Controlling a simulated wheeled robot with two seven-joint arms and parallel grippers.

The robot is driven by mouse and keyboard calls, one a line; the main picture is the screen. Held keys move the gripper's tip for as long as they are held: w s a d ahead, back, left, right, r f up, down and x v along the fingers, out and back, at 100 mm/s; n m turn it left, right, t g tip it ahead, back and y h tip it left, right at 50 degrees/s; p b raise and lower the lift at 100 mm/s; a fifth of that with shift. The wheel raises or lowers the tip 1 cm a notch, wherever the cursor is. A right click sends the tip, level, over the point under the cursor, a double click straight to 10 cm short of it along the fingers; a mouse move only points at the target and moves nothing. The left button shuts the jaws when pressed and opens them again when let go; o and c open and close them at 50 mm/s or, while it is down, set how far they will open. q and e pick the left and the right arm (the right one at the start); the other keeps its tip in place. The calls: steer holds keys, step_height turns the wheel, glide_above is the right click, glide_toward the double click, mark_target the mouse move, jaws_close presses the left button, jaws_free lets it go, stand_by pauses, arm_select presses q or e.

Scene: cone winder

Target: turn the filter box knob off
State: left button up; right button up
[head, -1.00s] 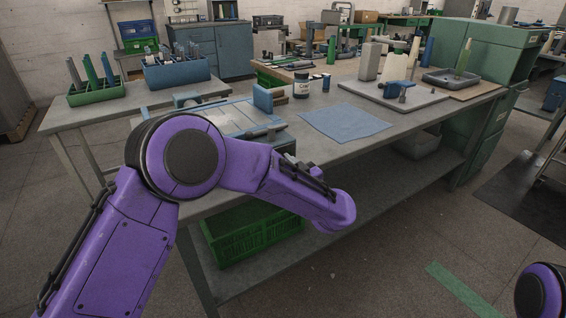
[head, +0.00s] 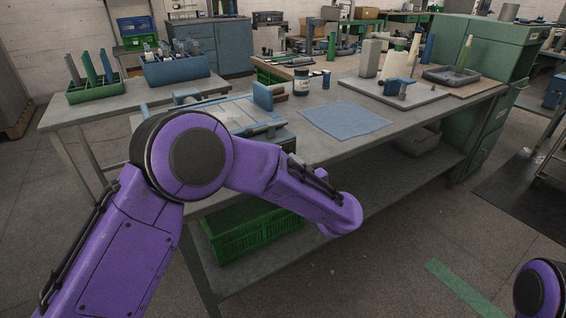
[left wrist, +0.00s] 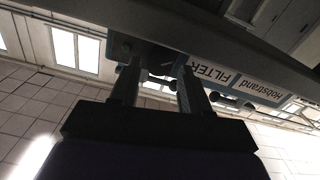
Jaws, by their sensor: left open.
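In the left wrist view, the filter box (left wrist: 232,80) is seen from below, with its FILTER and Hobstrand labels upside down. My left gripper (left wrist: 162,70) is open, its two dark fingers reaching up to the box's dark underside. The area between the fingertips is dark, and I cannot make out the knob or tell whether the fingers touch anything. A small green spot shows beside the left fingertip. My right gripper is out of view.
A grey workbench (head: 420,118) crosses the head view, with a blue cloth (head: 345,119), a jar (head: 301,82) and a grey board (head: 428,101) on it. A green crate (head: 250,236) sits on the lower shelf. Open floor lies at the right front.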

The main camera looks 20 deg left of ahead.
arm_select(q)
steer(key=v, duration=0.8)
steer(key=shift+s+d, duration=0.2)
steer(key=shift+d, duration=0.1)
